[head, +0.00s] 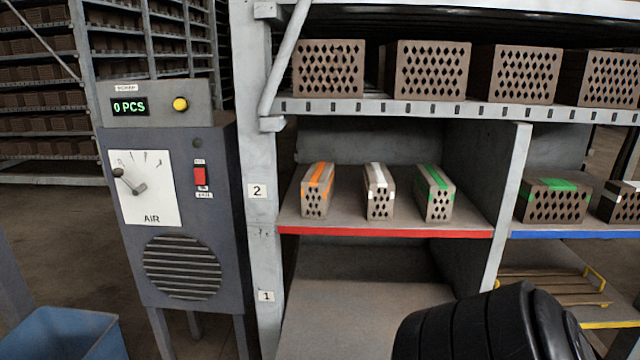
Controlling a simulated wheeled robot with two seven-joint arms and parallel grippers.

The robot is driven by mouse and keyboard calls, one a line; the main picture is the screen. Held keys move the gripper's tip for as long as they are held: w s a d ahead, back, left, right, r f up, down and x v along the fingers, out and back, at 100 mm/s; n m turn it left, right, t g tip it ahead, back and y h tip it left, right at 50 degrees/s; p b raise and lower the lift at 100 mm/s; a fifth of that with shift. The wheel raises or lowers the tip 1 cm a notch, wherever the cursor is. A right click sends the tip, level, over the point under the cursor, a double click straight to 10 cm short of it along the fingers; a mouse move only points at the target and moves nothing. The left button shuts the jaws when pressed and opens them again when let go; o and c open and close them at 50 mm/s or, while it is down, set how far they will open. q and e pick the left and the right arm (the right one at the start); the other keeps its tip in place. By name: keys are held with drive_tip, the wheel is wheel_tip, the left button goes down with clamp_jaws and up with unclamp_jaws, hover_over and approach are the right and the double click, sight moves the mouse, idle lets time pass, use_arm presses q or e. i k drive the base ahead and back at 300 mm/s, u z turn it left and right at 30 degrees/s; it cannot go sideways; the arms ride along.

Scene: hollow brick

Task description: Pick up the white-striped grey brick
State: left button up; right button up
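A hollow brick with a white stripe (379,204) stands in the middle of three bricks on the red-edged shelf, marked 2. It is narrow, greyish-brown, and its holed end faces me. White also shows on its front side edges. Another brick with white marking (621,203) is partly cut off at the right edge, on the blue-edged shelf. Neither of my grippers is in view. A black ribbed part, seemingly of my own arm, fills the lower right.
An orange-striped brick (315,200) and a green-striped brick (437,204) flank the middle brick, with gaps between. Wider bricks (328,70) line the shelf above. A grey upright (256,150) and a control cabinet (180,200) stand left; a blue bin (70,335) is lower left.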

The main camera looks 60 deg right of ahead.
sight(379, 187)
drive_tip(key=z, duration=0.4)
drive_tip(key=i, duration=1.15)
drive_tip(key=z, duration=0.85)
